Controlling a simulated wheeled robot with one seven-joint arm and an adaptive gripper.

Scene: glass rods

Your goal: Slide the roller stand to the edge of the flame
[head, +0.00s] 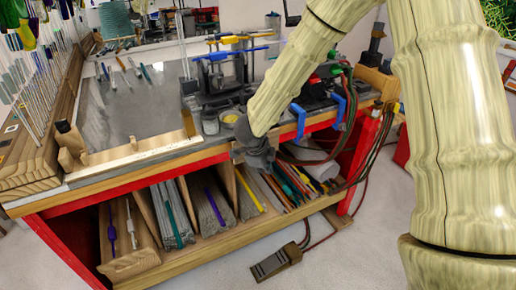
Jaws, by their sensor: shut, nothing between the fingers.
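A dark metal stand (214,75) that looks like the roller stand is upright on the grey bench top, behind and left of my wrist. A blue bar and a yellow bar lie across its top. The dark burner assembly (318,92), with red and green fittings, is on the bench to the right; I can make out no flame. My gripper (258,153) is the small dark grey end of the arm at the bench's front edge. It is shut and empty, apart from the stand. Its fingertips are hard to make out.
Blue clamps (337,108) and hoses (348,135) are at the bench's right end. A yellow-topped round tin (230,118) sits near my wrist. A wooden rack of glass rods (28,150) lines the left. Bare bench (140,105) lies left of centre. A foot pedal (275,264) is on the floor.

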